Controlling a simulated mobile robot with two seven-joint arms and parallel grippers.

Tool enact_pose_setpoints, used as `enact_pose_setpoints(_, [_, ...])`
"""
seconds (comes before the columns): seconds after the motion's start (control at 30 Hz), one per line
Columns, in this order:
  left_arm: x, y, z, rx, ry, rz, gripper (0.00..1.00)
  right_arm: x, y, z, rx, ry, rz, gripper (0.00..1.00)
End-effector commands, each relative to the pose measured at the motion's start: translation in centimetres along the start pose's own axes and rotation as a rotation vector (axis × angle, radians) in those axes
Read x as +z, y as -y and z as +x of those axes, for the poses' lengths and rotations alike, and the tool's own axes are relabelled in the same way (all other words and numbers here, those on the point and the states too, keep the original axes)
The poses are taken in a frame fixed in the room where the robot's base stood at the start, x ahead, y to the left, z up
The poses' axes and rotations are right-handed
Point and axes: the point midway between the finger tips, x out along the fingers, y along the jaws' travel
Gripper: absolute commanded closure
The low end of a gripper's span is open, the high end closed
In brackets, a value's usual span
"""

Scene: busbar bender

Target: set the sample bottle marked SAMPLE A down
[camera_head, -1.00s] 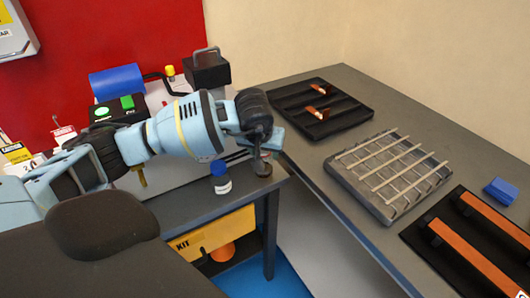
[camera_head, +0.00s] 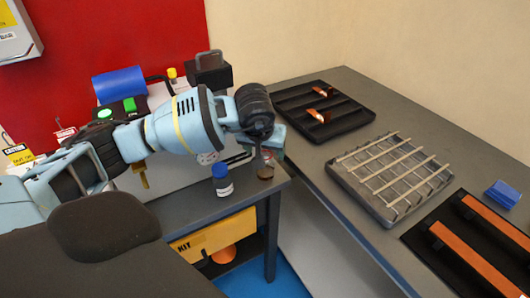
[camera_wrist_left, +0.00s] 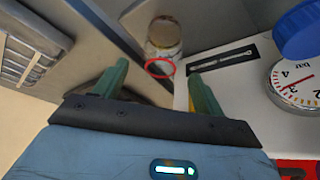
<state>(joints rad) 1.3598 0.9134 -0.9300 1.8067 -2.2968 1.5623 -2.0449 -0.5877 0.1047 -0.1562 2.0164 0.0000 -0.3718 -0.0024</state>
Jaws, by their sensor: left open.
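A small clear bottle (camera_head: 265,171) with a dark bottom stands near the right end of the small grey bench. It also shows in the left wrist view (camera_wrist_left: 163,40), with a pale label and a thin red ring at the near end. My left gripper (camera_head: 270,152) is right above this bottle and partly hides it. In the left wrist view my left gripper (camera_wrist_left: 160,80) is open, with its fingers apart on either side of the red ring. I cannot read SAMPLE A on any label. My right gripper is not in view.
A blue-capped bottle (camera_head: 222,181) stands close by to the left. A machine with a pressure gauge (camera_wrist_left: 298,82) is behind it. The larger table on the right holds a black tray (camera_head: 352,122), a wire rack (camera_head: 388,178) and a blue block (camera_head: 502,194).

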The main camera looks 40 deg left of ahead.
Motion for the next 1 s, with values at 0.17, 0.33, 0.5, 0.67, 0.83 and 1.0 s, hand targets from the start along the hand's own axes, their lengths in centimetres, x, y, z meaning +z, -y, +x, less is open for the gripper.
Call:
enact_pose_setpoints(0.17, [-0.2, 0.0, -4.0, 0.003, -0.007, 0.001, 0.30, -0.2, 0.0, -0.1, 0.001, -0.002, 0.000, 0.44])
enact_pose_setpoints(0.33, [-0.1, 0.0, -7.1, 0.002, -0.005, 0.001, 0.30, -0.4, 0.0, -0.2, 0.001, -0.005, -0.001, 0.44])
enact_pose_setpoints(0.5, [0.0, 0.0, -9.1, 0.001, -0.002, 0.000, 0.30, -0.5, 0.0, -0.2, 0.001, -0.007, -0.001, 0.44])
enact_pose_setpoints(0.67, [0.0, 0.0, -9.8, 0.001, -0.001, -0.001, 0.30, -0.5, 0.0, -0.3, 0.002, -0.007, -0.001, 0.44])
enact_pose_setpoints(0.83, [0.0, 0.0, -9.9, 0.000, 0.000, -0.001, 0.30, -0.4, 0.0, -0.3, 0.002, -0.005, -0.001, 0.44])
enact_pose_setpoints(1.0, [0.0, 0.0, -9.9, 0.000, 0.000, -0.001, 0.30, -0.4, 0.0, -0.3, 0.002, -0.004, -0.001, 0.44])
